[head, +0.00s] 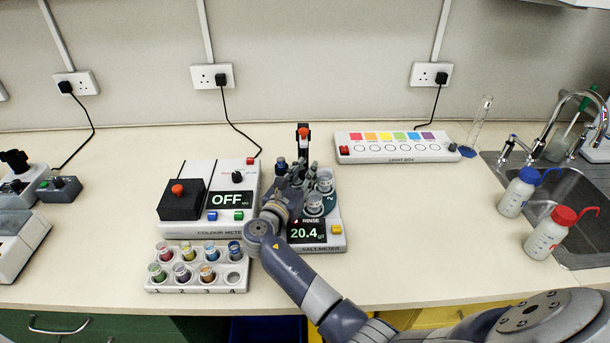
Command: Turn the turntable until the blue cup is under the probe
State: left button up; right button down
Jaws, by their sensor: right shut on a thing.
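The salt meter (337,243) stands mid-bench, its display reading 20.4. On it is the turntable (329,208), dark teal with a white number 2, partly hidden by my gripper. Clear cups stand on it, one at its right (324,180) and one at its front (314,204). The probe post (303,143), black with a red top, rises behind. A small blue-topped item (282,163) shows left of the post; I cannot tell if it is the blue cup. My right gripper (297,174) is shut at the turntable, its grip point mostly hidden. My left gripper is out of view.
The colour meter (209,228) reads OFF, close left of the salt meter. A white rack (216,284) of several coloured vials stands in front. The light box (397,158), wash bottles (518,193) and sink (570,185) are to the right. Bench between salt meter and sink is clear.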

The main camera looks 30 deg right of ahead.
jog(key=shift+s+a+f+m+g+h+b, duration=0.1)
jog(key=shift+f+m+g+h+b, duration=0.4)
jog(key=shift+g, duration=0.5)
jog(key=c, duration=1.4)
grip_release()
jog(key=shift+r, duration=0.35)
jog(key=v, duration=0.7)
jog(key=shift+s+a, duration=0.1)
jog(key=shift+a, duration=0.2)
